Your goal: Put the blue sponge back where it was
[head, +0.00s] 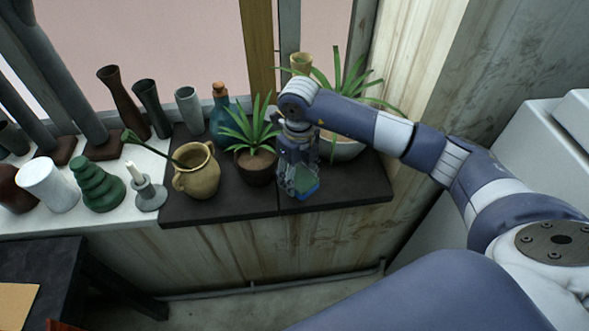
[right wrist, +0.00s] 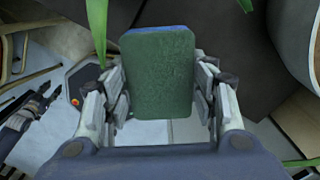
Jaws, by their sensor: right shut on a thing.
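The sponge (head: 306,187) shows a green face and a bit of blue in the head view. In the right wrist view the sponge (right wrist: 160,75) stands between the fingers, its green face towards the camera and a blue strip along its top edge. My right gripper (head: 298,176) is shut on it, over the front of the dark right-hand slab (head: 350,188) on the ledge. I cannot tell whether the sponge touches the slab. My left gripper does not show in the head view.
Just left is a potted plant (head: 256,170), then a tan jug (head: 196,180). Behind my gripper is a plant in a pale bowl (head: 345,150). A blue bottle (head: 222,120) stands at the back. The slab is bare to the right, near the wall.

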